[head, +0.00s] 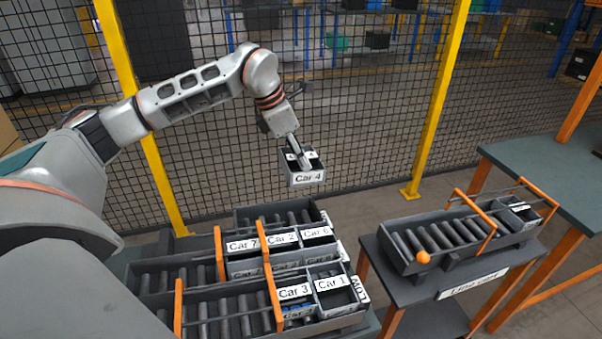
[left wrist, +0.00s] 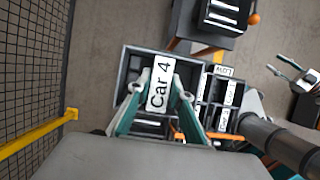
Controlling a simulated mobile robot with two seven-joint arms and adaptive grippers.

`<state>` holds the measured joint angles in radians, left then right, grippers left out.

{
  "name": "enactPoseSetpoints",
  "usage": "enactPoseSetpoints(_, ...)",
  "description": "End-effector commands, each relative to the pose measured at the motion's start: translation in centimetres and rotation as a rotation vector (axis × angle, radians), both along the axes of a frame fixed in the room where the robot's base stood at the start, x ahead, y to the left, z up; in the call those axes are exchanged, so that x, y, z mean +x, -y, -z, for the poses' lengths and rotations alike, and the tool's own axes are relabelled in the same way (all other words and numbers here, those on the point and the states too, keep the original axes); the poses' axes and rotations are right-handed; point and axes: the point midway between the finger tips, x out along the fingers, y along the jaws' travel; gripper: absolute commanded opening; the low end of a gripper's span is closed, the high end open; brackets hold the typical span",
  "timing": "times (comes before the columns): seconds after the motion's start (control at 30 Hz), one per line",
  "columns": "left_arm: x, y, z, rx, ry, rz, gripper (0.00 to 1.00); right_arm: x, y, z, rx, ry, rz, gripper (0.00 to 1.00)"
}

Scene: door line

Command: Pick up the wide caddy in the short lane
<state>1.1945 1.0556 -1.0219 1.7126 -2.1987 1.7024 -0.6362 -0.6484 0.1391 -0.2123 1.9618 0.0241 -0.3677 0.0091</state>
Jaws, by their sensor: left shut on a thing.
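My left gripper (head: 300,158) is shut on a grey open-topped caddy labelled Car 4 (head: 307,180). It holds the caddy in the air, above and behind the roller lanes, clear of them. In the left wrist view the Car 4 caddy (left wrist: 133,70) hangs between the two teal fingers (left wrist: 156,100), its label facing the camera. Its inside is mostly hidden in the head view. My right gripper (left wrist: 290,75) shows only at the right edge of the left wrist view, its fingers apart and nothing between them.
Roller lanes at the front hold caddies labelled Car 7 (head: 242,246), Car 2 (head: 282,240), Car 6 (head: 316,233), Car 3 (head: 293,292) and Car 1 (head: 331,284). A line cart (head: 472,284) at right carries a roller lane with one caddy (head: 521,217). Mesh fence (head: 370,130) stands behind.

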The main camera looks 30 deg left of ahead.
Motion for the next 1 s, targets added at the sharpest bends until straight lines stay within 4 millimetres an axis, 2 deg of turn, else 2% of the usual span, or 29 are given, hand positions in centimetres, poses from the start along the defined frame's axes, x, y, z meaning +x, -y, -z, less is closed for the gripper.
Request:
enactPoseSetpoints(0.23,0.0,0.0,-2.0,-0.001,0.003,0.000,0.00,0.0,0.0,-0.5,0.000,0.000,0.000,0.40)
enactPoseSetpoints(0.5,0.0,0.0,-4.1,-0.002,0.003,-0.001,0.00,0.0,0.0,-2.4,0.000,0.000,0.000,0.40)
enactPoseSetpoints(0.9,0.0,0.0,-6.5,-0.002,0.003,-0.001,0.00,-0.1,0.0,-3.8,0.000,-0.001,-0.001,0.40)
enactPoseSetpoints(1.0,0.0,0.0,-6.7,-0.002,0.001,-0.001,0.00,-0.1,0.0,-3.8,0.001,-0.001,0.000,0.40)
